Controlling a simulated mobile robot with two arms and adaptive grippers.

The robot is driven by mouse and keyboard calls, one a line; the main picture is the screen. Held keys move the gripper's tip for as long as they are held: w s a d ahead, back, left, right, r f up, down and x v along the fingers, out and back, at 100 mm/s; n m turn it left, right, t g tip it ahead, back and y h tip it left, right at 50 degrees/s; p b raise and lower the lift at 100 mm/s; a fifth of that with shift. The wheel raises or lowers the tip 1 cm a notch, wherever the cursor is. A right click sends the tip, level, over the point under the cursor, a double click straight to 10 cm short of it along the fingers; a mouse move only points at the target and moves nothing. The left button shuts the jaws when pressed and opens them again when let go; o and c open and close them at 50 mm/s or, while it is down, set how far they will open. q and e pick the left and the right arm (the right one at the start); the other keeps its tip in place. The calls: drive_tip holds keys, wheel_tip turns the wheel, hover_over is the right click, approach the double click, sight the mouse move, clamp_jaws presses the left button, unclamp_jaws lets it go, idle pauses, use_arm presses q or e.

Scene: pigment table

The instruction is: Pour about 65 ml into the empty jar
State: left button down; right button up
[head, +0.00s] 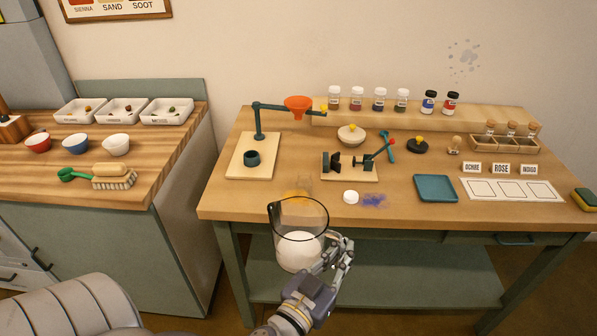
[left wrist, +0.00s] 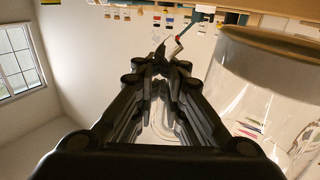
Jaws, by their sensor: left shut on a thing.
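A clear glass beaker (head: 300,222) with a dark rim and white liquid (head: 298,252) in its lower part is held upright in front of the table's front edge. My left gripper (head: 335,256) is shut on it at its right side. In the left wrist view the fingers (left wrist: 160,68) are close together, with the clear wall of the beaker (left wrist: 262,85) large at the right. A faint clear jar (head: 304,184) appears to stand on the table just behind the beaker's rim; the beaker partly hides it. A yellowish patch shows there. My right gripper is not in view.
The wooden table (head: 225,205) holds a stand with an orange funnel (head: 298,102), a clamp-like device (head: 350,165), a white lid (head: 351,197), spilled blue powder (head: 374,200) and a teal tray (head: 436,187). A counter (head: 185,140) with bowls and a brush stands left.

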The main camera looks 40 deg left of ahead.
use_arm(q)
drive_tip(key=w+d+m+h+b, duration=0.1)
drive_tip(key=w+d, duration=0.3)
drive_tip(key=w, duration=0.7)
drive_tip(key=shift+w+d+r+h, duration=0.15)
drive_tip(key=shift+w+d+h, duration=0.1)
drive_tip(key=shift+h, duration=0.35)
drive_tip(key=shift+s, duration=0.15)
